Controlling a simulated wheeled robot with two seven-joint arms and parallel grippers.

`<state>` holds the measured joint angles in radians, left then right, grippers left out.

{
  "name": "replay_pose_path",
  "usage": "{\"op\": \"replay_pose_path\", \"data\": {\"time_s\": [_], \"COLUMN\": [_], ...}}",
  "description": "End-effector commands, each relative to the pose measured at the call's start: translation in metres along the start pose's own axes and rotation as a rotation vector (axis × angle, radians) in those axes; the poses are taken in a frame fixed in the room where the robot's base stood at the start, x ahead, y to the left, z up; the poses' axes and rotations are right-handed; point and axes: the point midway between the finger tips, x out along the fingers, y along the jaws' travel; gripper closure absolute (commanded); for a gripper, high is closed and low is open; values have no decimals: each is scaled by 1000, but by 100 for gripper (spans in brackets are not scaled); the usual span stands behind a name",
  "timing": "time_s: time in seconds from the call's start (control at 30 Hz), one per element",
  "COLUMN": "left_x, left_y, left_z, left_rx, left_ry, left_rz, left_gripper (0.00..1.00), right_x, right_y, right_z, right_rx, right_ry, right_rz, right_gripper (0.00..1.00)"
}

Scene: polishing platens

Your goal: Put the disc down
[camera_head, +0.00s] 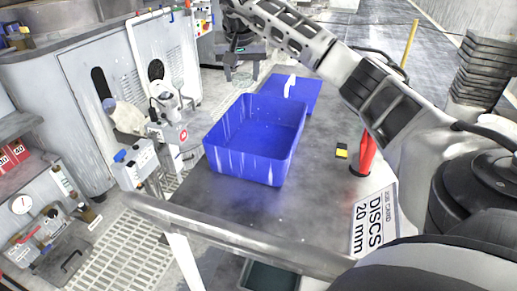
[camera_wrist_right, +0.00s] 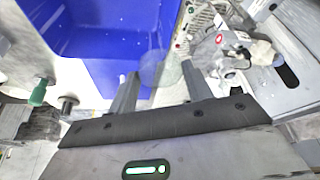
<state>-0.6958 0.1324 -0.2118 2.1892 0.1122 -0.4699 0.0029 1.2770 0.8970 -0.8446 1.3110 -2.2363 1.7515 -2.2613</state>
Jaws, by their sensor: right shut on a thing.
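My right gripper (camera_head: 242,74) hangs beyond the far side of the open blue bin (camera_head: 212,157), fingers pointing down. In the right wrist view its two fingers (camera_wrist_right: 160,88) are shut on a pale, see-through disc (camera_wrist_right: 160,68), which shows faintly between the fingertips. The blue bin also shows in that view (camera_wrist_right: 95,40), behind and left of the disc. The disc is too small to make out clearly in the head view. The bin's visible floor looks bare apart from small pale specks. My left gripper is not in view.
A blue lid (camera_head: 312,92) with a white handle lies behind the bin. A red bottle (camera_head: 367,152), a small yellow-black block (camera_head: 341,150) and a card reading "DISCS 20 mm" (camera_head: 375,222) are on the grey table (camera_head: 285,215). Dark trays (camera_head: 485,65) are stacked at right.

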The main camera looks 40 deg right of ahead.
Motion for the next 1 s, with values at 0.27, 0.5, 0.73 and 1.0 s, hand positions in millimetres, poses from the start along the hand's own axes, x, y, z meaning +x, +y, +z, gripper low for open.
{"op": "replay_pose_path", "data": {"time_s": [0.27, 0.5, 0.73, 1.0], "left_x": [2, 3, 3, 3], "left_y": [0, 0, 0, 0], "left_z": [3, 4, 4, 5], "left_rx": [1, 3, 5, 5], "left_ry": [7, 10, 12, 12], "left_rz": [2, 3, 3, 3], "left_gripper": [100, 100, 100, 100], "right_x": [4, 14, 32, 50], "right_y": [9, 17, 20, 22], "right_z": [51, 114, 151, 172], "right_rx": [-6, -4, -1, -1], "right_ry": [0, -4, 0, -4], "right_rz": [4, 6, 2, 2], "right_gripper": [75, 75, 75, 75]}}
